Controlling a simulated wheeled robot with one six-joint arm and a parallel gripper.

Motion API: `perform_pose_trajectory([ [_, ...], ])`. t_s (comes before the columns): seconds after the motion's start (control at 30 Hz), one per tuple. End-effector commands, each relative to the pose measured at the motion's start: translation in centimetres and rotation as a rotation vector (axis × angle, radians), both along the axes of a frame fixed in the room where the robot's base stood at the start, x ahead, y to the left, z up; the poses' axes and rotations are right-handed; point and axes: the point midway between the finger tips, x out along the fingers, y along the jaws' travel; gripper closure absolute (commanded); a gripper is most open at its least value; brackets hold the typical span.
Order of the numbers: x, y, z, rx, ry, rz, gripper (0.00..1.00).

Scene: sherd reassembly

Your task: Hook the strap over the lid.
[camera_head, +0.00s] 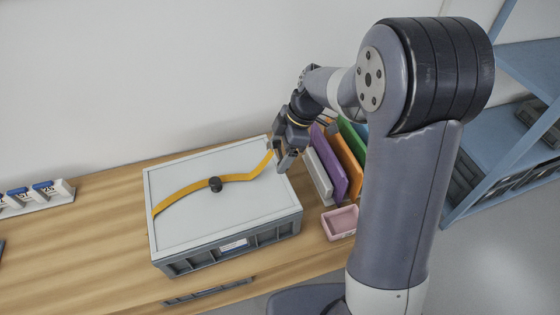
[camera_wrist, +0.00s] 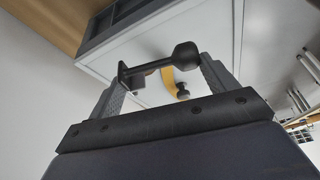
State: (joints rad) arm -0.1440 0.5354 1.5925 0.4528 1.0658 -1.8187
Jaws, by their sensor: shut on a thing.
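A grey crate (camera_head: 232,258) stands on the wooden table with a flat pale grey lid (camera_head: 215,215) on it. A yellow strap (camera_head: 182,196) runs across the lid from its left edge, past a dark round knob (camera_head: 215,184) near the middle, and rises at the right to my gripper (camera_head: 282,156). My gripper is above the lid's right back part. In the wrist view, a dark bar with a ball end (camera_wrist: 160,66) lies between my fingers, and the strap (camera_wrist: 168,82) shows behind it. My gripper is shut on this strap end. The exact contact is partly hidden.
Upright coloured folders or books (camera_head: 345,155) stand close to the right of the crate. A small pink tray (camera_head: 340,222) lies in front of them. A rack with blue-topped items (camera_head: 35,195) is at the far left. The table between it and the crate is clear.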

Motion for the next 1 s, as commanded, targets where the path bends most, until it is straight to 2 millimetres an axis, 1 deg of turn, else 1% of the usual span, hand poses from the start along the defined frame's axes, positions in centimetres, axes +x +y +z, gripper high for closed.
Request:
perform_pose_trajectory([
  [0.03,0.1,0.0,1.0,0.001,-0.006,0.001,0.46],
  [0.1,0.1,0.0,2.1,0.000,-0.005,0.000,0.46],
  [0.2,0.1,0.0,3.5,0.001,-0.004,0.000,0.46],
  [0.4,0.0,0.0,5.3,0.000,-0.001,0.000,0.46],
  [0.73,0.0,0.0,7.2,0.000,-0.001,0.001,0.46],
  [1.0,0.0,0.0,7.3,0.000,0.000,0.000,0.46],
])
